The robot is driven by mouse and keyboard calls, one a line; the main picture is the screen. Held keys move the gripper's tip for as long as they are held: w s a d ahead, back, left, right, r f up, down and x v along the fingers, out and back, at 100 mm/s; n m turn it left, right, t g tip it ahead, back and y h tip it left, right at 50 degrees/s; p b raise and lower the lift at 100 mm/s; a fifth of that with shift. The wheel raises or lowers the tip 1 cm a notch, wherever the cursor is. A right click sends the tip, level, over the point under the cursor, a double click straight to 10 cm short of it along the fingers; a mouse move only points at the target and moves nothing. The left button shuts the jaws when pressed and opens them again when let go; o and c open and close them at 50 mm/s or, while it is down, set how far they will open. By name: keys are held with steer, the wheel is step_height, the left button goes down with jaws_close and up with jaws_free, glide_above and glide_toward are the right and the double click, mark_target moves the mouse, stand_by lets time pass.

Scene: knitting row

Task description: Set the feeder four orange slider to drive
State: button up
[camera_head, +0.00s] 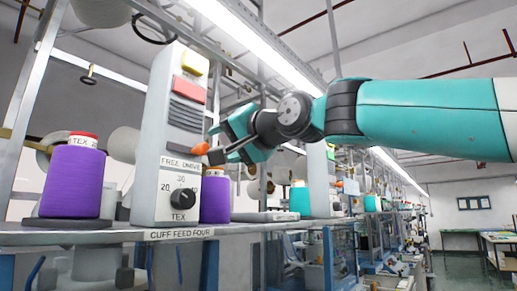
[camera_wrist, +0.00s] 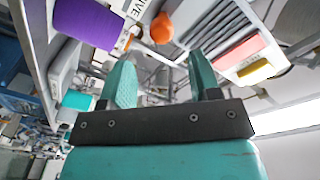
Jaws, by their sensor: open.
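The feeder four unit (camera_head: 150,130) is a tall pale box above a shelf label reading "CUFF FEED FOUR". Its orange slider knob (camera_head: 200,149) sticks out from the front, just above the "FREE DRIVE" label (camera_head: 181,163). The knob appears near the DRIVE end, but its exact setting is unclear. In the wrist view the round orange knob (camera_wrist: 161,28) lies beyond the fingertips, roughly in line with the gap. My gripper (camera_head: 222,150) is open, close to the knob on its right; its fingers (camera_wrist: 160,62) hold nothing. Contact is not visible.
The unit also has a yellow button (camera_head: 194,66), a red button (camera_head: 189,90) and a black TEX dial (camera_head: 183,198) below the slider. Purple yarn cones stand on the left (camera_head: 72,182) and behind (camera_head: 215,196). The metal shelf (camera_head: 110,236) runs below; open aisle lies right.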

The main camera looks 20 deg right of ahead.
steer(key=b+v, duration=0.7)
steer(key=v, duration=0.2)
steer(key=shift+s, duration=0.35)
steer(key=shift+d, duration=0.1)
